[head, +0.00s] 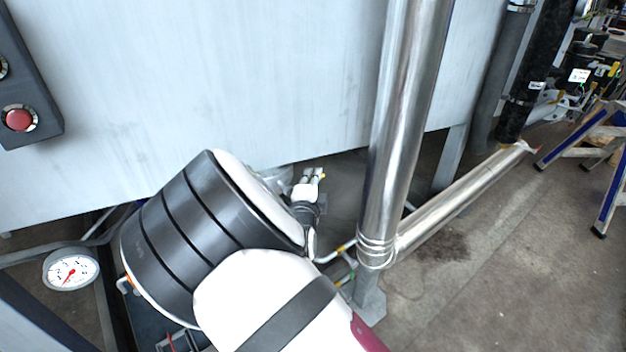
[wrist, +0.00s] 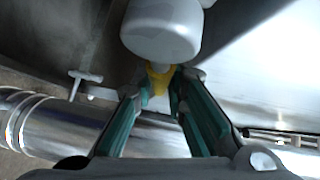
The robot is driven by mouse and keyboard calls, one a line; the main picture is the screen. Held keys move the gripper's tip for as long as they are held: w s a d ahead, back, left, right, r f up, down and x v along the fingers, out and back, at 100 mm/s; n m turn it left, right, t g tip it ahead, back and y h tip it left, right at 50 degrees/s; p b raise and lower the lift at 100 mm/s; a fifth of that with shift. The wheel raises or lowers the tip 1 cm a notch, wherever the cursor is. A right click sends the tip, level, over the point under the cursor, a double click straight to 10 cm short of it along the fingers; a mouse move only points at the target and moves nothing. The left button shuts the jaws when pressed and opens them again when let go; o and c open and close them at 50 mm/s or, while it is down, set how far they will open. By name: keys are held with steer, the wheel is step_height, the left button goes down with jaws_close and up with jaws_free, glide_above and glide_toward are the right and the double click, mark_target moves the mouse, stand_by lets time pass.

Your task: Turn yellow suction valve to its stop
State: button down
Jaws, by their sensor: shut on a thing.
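The yellow suction valve handle (wrist: 160,78) shows in the wrist view just below a pale rounded cylinder body (wrist: 163,30). My gripper (wrist: 161,88) has its two teal-lined fingers on either side of the yellow handle and is shut on it. The fingertips hide part of the handle, so its angle and its stop cannot be made out. In the head view my gripper (head: 313,176) is small and partly behind my arm, below the grey tank panel.
A vertical steel pipe (head: 402,120) stands right of my gripper, with a low steel pipe (head: 460,200) running from its foot. A gauge (head: 70,269) and a red button (head: 18,119) are at left. A blue ladder (head: 612,180) stands far right; open floor lies before it.

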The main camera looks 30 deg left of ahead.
steer(key=shift+w+f+m+g+b, duration=0.1)
steer(key=shift+f+m+g+b, duration=0.5)
steer(key=shift+b, duration=0.35)
steer(key=s+a+f+m+g+y+b, duration=0.2)
steer(key=s+f+m+g+b, duration=0.4)
steer(key=g, duration=0.6)
steer(key=shift+s+a+m+y+b, duration=0.35)
steer(key=shift+s+a+m, duration=0.1)
steer(key=shift+s+m, duration=0.15)
steer(key=shift+f, duration=0.15)
steer(key=c, duration=1.6)
jaws_free()
steer(key=shift+d, duration=0.1)
